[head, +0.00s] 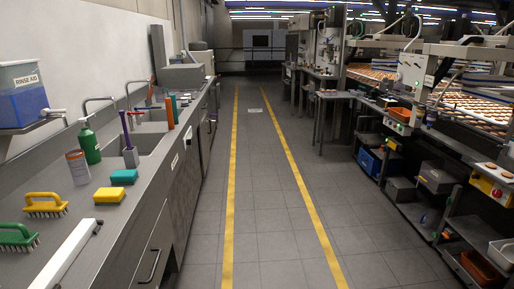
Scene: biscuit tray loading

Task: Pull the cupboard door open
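The steel cupboard front (165,225) runs under the counter on the left. A dark bar handle (150,266) shows low on its nearest part, close to the bottom edge. The fronts that I can see look flush and closed; the nearest part is cut off by the frame. Neither of my grippers is in view.
The counter (125,210) holds a yellow brush (45,204), a green brush (17,237), sponges, a green bottle (89,143) and a long white bar (65,255). The aisle floor (260,190) between yellow lines is clear. Shelving with machines (400,200) stands right.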

